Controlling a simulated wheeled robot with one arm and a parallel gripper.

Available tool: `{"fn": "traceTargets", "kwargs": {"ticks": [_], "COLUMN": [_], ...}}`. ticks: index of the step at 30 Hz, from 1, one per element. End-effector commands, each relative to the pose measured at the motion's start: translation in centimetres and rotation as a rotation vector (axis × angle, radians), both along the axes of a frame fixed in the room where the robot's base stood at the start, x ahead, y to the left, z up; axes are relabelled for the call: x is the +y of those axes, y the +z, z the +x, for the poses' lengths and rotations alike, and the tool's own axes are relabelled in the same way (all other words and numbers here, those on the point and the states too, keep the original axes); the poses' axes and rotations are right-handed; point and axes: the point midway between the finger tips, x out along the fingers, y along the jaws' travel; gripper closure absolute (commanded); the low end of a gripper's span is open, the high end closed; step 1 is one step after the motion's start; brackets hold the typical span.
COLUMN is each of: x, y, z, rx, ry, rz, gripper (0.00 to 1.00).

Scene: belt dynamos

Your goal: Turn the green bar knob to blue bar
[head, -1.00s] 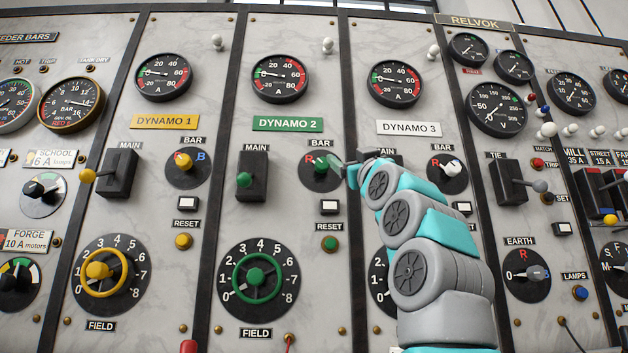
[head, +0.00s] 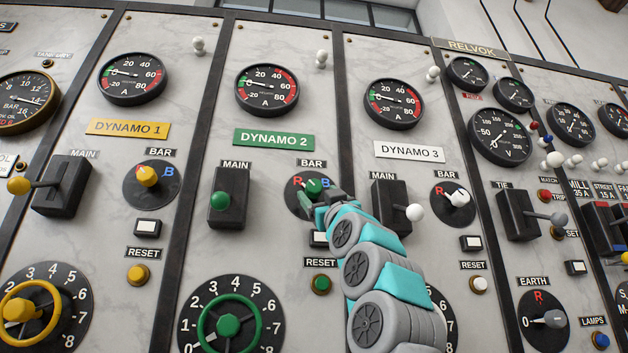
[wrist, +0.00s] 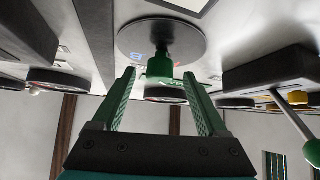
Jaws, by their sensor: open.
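The green bar knob (head: 315,186) sits on a round black dial on the Dynamo 2 panel, below its BAR label. A red R shows left of the knob and a blue B (head: 326,183) close on its right. My gripper (head: 316,208) is at the dial's lower edge and partly hides the dial. In the wrist view my open gripper (wrist: 160,77) has its two green fingers on either side of the green knob (wrist: 160,66), with gaps visible. Exactly where the knob points is hard to tell.
Left of the dial stands the black MAIN switch (head: 229,197) with a green handle. The Dynamo 3 MAIN switch (head: 390,207) is close to the right of my arm. A white push button (head: 319,239) and the green reset button (head: 320,284) are below.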

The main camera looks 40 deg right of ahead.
Motion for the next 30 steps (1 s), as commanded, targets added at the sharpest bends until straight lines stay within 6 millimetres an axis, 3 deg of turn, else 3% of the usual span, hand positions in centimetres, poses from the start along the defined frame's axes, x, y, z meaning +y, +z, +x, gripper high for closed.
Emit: {"fn": "traceTargets", "kwargs": {"ticks": [1, 6, 18, 30], "x": [-0.2, -0.6, -0.8, -0.7], "y": [1.1, 2.4, 2.6, 2.6], "z": [0.6, 2.0, 2.6, 2.6], "rx": [0.003, 0.003, -0.001, 0.000], "ry": [-0.001, -0.001, 0.000, 0.000], "rz": [0.000, -0.001, -0.001, -0.002], "gripper": [0.24, 0.24, 0.24, 0.68]}}
